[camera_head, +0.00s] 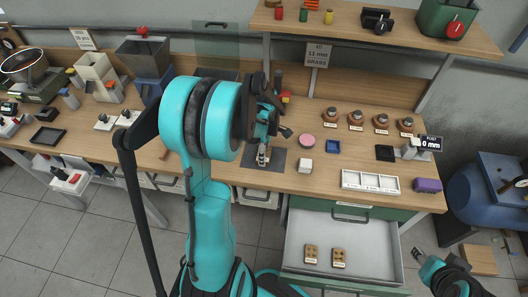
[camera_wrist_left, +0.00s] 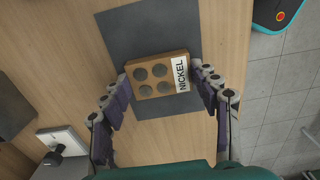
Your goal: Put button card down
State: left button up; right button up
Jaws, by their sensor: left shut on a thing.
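A tan button card (camera_wrist_left: 158,75) with several round grey buttons and a white NICKEL label lies between the fingers of my left gripper (camera_wrist_left: 160,80) in the left wrist view. The fingers are shut on its two ends. It is over a dark grey mat (camera_wrist_left: 150,25); I cannot tell whether it touches the mat. In the head view my left gripper (camera_head: 264,148) is over the mat (camera_head: 277,163), and my arm hides part of the area. My right gripper (camera_head: 420,256) is low at the bottom right, too small to read its fingers.
An open drawer (camera_head: 342,222) below the bench holds two similar tan cards (camera_head: 311,253). In the left wrist view a white switch-like device (camera_wrist_left: 62,142) is at lower left.

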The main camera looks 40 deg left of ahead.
pick_arm(q)
jog(key=shift+f, duration=0.2)
jog(key=o, duration=1.1)
jog(key=shift+o, duration=0.2)
jog(key=shift+r, duration=0.1)
jog(key=shift+r, duration=0.2)
notch_tip(320, 180, up, 11)
jog(key=p, duration=0.4)
jog(key=s+d+r+m+t, duration=0.3)
jog(key=d+m, duration=0.6)
jog(key=m, duration=0.3)
jog(key=s+d+r+m+t, duration=0.3)
jog(key=s+d+m, duration=0.3)
jog(key=d+m, duration=0.4)
jog(key=shift+d+r+m+t, duration=0.25)
jog(key=shift+r+m+t, duration=0.25)
jog(key=shift+m, duration=0.4)
